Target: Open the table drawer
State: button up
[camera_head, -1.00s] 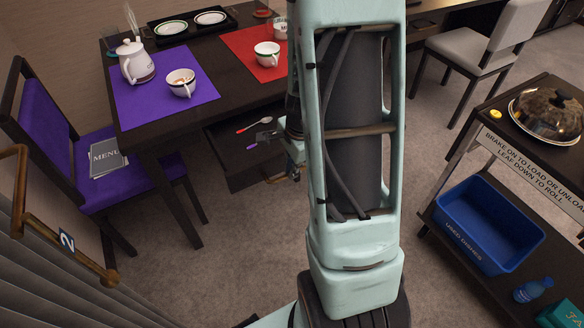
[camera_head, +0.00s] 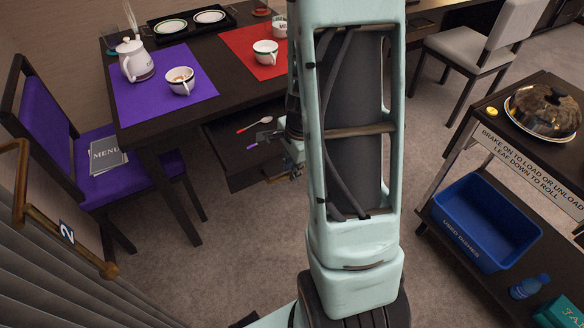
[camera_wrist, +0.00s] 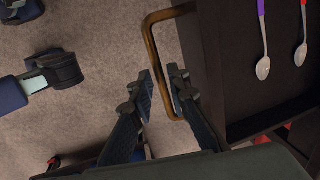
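The table drawer (camera_head: 232,172) is dark wood and stands pulled out from under the dark table (camera_head: 190,122). Its dark inside (camera_wrist: 268,108) shows at the right of the wrist view, with a purple-handled spoon (camera_wrist: 262,40) and a red-handled spoon (camera_wrist: 301,42) in it. The bronze bar handle (camera_wrist: 151,42) sticks out from the drawer front. My gripper (camera_wrist: 161,78) is at the handle, with a finger on each side of the bar and a gap between the fingertips. In the head view my arm hides most of the gripper and part of the drawer.
A purple chair (camera_head: 110,185) with a menu stands left of the drawer. Cups and a teapot (camera_head: 137,62) stand on the tabletop. A trolley with a blue bin (camera_head: 485,225) is at the right. Carpet in front of the drawer is clear.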

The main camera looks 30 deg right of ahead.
jog(key=shift+r, duration=0.1)
notch_tip(320, 180, up, 12)
jog(key=s, duration=0.2)
jog(key=shift+s+f, duration=0.15)
jog(key=shift+f, duration=0.05)
dwell(0.5)
